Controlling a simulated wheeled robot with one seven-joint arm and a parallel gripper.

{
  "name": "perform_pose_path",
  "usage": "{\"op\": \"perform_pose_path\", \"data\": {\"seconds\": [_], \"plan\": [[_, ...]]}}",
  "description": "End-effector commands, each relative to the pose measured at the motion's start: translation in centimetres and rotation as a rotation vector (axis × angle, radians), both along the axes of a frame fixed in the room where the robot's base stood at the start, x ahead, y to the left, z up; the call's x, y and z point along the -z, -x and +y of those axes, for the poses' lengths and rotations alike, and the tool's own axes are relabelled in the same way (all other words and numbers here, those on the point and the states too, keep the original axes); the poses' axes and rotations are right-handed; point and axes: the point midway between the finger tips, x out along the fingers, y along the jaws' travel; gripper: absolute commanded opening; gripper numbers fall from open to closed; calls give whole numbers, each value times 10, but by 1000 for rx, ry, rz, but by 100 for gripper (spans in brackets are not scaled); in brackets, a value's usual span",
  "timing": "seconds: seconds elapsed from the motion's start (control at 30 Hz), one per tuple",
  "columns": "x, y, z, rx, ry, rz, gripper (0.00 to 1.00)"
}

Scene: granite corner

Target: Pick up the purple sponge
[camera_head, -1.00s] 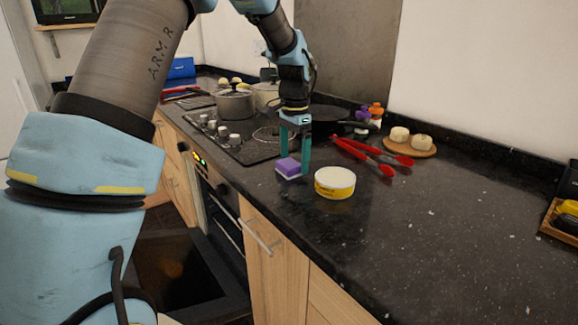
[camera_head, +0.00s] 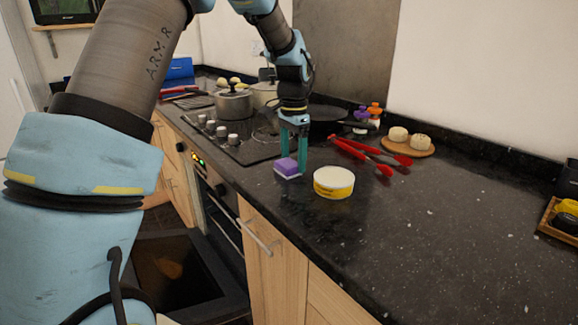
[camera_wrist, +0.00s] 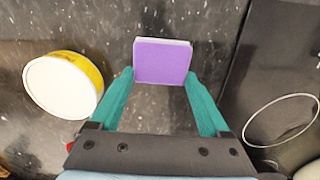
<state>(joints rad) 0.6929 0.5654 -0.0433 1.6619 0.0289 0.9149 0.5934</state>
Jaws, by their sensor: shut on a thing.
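The purple sponge (camera_head: 287,167) has a purple top and a pale underside. It is at the counter's front part, left of the yellow-and-white tub (camera_head: 333,183). In the wrist view the sponge (camera_wrist: 163,62) shows from above, between the two teal fingertips. My gripper (camera_head: 293,170) points down and is shut on the sponge, with one finger at each side of it (camera_wrist: 161,76). The sponge appears to rest on the counter; I see no clear gap under it.
The tub (camera_wrist: 63,86) stands close beside my gripper. Red tongs (camera_head: 362,153) lie behind it. A black pan (camera_head: 328,122) and pots (camera_head: 234,104) are on the hob at the back left. A round board (camera_head: 408,150) holds buns.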

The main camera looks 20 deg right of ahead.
Motion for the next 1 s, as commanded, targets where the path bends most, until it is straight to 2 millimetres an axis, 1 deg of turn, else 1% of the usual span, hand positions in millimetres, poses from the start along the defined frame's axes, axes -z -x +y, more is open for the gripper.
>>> {"op": "perform_pose_path", "data": {"seconds": [0.07,0.17,0.27,0.5,0.63,0.8,1.0], "plan": [[-1,0,0,0,0,0,28],[-8,-1,0,0,1,-2,28],[-23,-1,-1,0,4,-4,28],[-70,-1,-1,-1,3,-4,28],[-89,-1,0,-1,1,-2,28],[-100,-1,0,0,1,-1,28],[-100,0,0,0,0,0,28]]}}
